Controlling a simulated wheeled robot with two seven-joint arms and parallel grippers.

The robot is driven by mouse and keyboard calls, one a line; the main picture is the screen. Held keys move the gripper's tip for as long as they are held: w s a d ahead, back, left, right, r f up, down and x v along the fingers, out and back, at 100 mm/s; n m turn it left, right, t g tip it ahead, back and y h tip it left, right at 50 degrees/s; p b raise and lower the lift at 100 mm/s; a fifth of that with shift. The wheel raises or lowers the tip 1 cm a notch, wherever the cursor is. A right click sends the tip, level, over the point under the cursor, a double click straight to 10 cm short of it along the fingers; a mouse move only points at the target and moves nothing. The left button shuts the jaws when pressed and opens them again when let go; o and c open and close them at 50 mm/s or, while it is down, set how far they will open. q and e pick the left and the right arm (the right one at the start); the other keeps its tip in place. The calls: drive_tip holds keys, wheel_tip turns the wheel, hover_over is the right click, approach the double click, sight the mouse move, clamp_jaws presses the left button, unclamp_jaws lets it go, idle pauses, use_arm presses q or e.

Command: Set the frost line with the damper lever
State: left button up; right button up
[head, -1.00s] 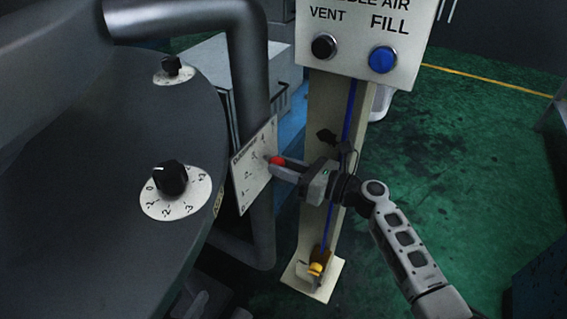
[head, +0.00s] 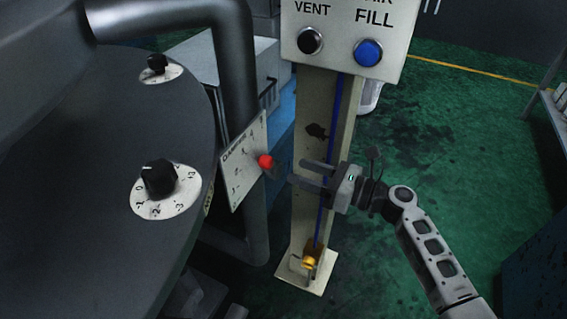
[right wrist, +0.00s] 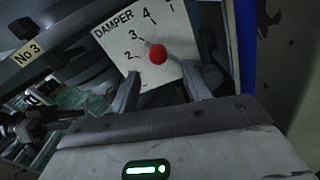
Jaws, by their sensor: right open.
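The damper lever shows as a red knob (head: 265,161) in front of a tilted white scale plate (head: 240,178) marked DAMPER, beside a thick grey pipe. In the right wrist view the red knob (right wrist: 157,54) lies near the numeral 3; the exact setting is unclear. My right gripper (head: 299,172) is open and empty, a short way right of the knob, its fingers pointing at it. In the right wrist view the knob appears between and beyond the open fingertips (right wrist: 161,70). Grey parts at the lower left (head: 205,300) may be my left gripper; its jaws cannot be made out.
A cream post with a blue line carries a panel (head: 335,25) with a black VENT knob (head: 310,40) and a blue FILL knob (head: 367,52), behind my right gripper. A dark drum with a numbered dial (head: 160,180) stands left. Green floor is open to the right.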

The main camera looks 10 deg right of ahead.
drive_tip(key=v, duration=0.8)
drive_tip(key=shift+s+d, duration=0.2)
drive_tip(key=shift+d, duration=0.05)
drive_tip(key=shift+a, duration=0.1)
clamp_jaws()
drive_tip(key=m+t+h+b, duration=0.2)
drive_tip(key=m+t+b, duration=0.15)
drive_tip(key=m, duration=0.95)
approach(271, 166)
drive_tip(key=s+a+f, duration=0.2)
drive_tip(key=s+f, duration=0.1)
drive_tip(key=s, duration=0.2)
drive_tip(key=w+a+r+m+p, duration=0.1)
drive_tip(key=w+a+r, duration=0.1)
drive_tip(key=w+a, duration=0.3)
drive_tip(key=shift+w+r, duration=0.25)
drive_tip(key=shift+w, duration=2.1)
